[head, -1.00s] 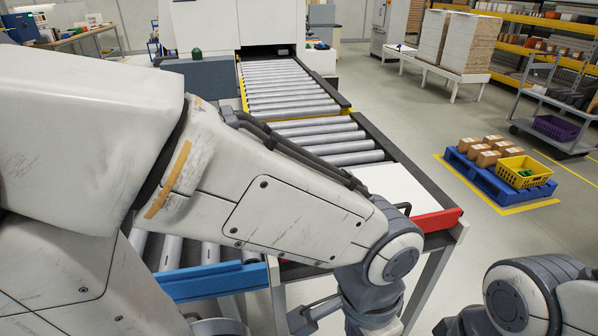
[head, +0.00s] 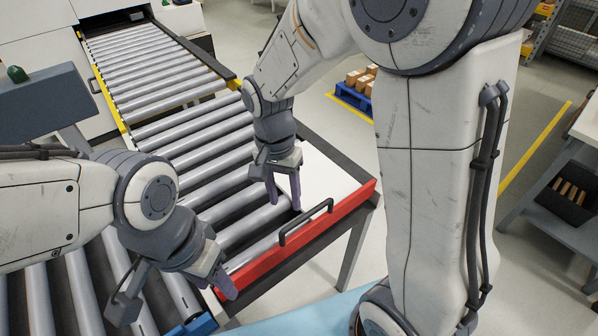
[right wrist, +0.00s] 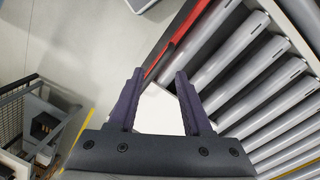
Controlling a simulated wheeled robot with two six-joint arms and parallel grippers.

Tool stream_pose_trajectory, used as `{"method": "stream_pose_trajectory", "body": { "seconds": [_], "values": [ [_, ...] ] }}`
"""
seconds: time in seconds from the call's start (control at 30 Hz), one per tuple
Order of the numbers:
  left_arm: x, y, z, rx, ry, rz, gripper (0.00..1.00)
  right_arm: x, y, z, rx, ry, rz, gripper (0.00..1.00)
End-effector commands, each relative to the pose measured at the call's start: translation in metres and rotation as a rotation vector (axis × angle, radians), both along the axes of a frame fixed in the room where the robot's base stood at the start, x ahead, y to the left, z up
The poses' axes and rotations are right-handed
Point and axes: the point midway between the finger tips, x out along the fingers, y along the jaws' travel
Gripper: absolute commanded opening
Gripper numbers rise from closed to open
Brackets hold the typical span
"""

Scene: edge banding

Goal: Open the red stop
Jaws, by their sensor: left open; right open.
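The red stop (head: 262,262) is a long red bar along the near end of the roller conveyor, with a black handle (head: 306,222) standing up from it. The red bar also shows in the right wrist view (right wrist: 180,30). My right gripper (head: 284,204) is open, fingers pointing down, over the rollers and white panel just behind the handle; nothing shows between its fingers except the panel below. In the right wrist view its fingers (right wrist: 159,76) are spread. My left gripper (head: 214,284) is open near the bar's left end; whether it touches the bar is unclear.
A white panel (head: 328,178) lies at the conveyor's right corner. Rollers (head: 170,95) run back to a machine. A blue bar (head: 195,325) is at the bottom edge. A blue pallet with boxes (head: 355,95) stands on the open floor beyond.

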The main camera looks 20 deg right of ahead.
Motion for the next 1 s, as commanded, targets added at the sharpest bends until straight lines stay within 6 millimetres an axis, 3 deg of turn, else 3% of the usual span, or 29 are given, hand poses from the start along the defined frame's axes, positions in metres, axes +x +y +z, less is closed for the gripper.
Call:
{"method": "stream_pose_trajectory", "body": {
  "seconds": [0.03,0.1,0.3,0.8,1.0],
  "values": [
    [0.0,0.0,0.024,0.0,0.0,0.0,0.5,0.015,-0.015,0.013,-0.027,0.02,-0.142,0.5],
    [0.0,0.0,0.034,0.0,0.0,0.001,0.5,0.03,-0.031,0.012,-0.057,0.03,-0.302,0.5],
    [0.0,0.0,0.044,0.001,0.001,0.001,0.5,0.046,-0.054,0.002,-0.101,0.044,-0.519,0.5],
    [0.0,0.0,0.063,0.001,0.001,-0.003,0.5,0.03,-0.062,-0.078,-0.103,0.047,-0.53,0.5],
    [0.0,0.0,0.066,0.001,0.0,-0.004,0.5,0.027,-0.063,-0.096,-0.101,0.043,-0.529,0.5]
  ]
}}
